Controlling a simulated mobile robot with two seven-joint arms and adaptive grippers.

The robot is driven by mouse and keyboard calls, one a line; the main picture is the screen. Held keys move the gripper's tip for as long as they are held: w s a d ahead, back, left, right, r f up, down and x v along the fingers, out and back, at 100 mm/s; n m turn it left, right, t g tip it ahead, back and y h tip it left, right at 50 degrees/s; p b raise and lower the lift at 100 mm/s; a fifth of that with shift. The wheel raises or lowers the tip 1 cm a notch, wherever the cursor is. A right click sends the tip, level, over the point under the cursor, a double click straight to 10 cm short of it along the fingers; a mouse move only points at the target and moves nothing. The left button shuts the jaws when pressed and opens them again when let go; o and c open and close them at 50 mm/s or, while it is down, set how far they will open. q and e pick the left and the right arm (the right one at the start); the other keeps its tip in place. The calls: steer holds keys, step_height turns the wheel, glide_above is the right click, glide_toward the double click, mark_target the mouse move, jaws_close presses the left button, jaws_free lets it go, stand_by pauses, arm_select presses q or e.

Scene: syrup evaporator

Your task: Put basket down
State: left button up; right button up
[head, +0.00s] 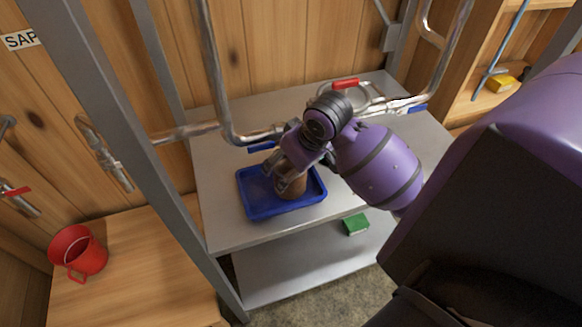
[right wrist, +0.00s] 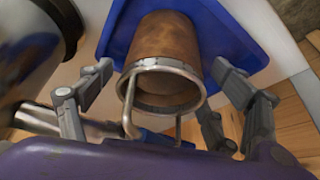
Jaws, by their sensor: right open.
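The basket (head: 297,188) is a brown cylinder with a metal rim and a wire handle. It appears to stand upright in the blue tray (head: 262,213) on the upper shelf. In the right wrist view the basket (right wrist: 168,48) shows its rim and open mouth, with the blue tray (right wrist: 226,38) behind it. My right gripper (head: 283,168) is above the tray, its fingers reaching down around the basket. In the wrist view the fingers are spread on either side of the basket, with gaps. My left gripper is not in view.
The grey shelf (head: 224,225) has metal pipes with red and blue valve handles (head: 345,83) behind the tray. A grey post (head: 150,150) rises at left. A green box (head: 355,224) lies below.

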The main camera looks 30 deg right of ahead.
steer(key=v, duration=1.1)
